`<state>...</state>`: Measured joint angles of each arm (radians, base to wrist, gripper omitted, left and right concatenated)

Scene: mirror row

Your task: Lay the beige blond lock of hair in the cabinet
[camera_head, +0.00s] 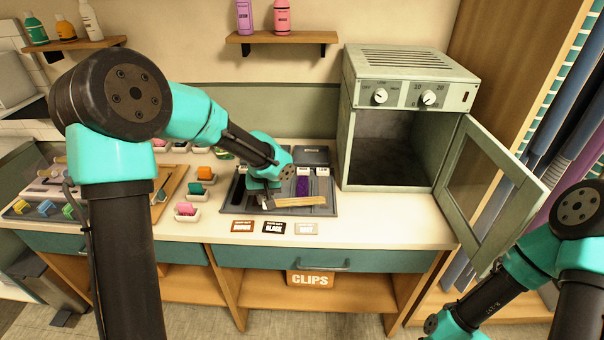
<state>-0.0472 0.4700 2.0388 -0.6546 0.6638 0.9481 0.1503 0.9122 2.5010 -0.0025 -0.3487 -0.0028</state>
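A beige blond lock of hair (300,202) lies or hangs level across the front of a dark grey slotted tray (334,207) on the counter. My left gripper (264,196) is pointed down at the left end of this lock. Its fingers are mostly hidden behind its own wrist, so I cannot tell whether they grip the lock. The cabinet (358,128) is a grey-green box with two knobs, at the right end of the counter. Its glass door (458,210) stands wide open to the right and its dark inside looks empty. My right arm is at the lower right; its fingertips do not show.
A purple lock (302,187) sits in the tray. A brown card (242,227), a black card (274,227) and a pale card (306,228) lie along the counter's front. Small white bins (187,217) stand left of the tray. The open door juts past the counter edge.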

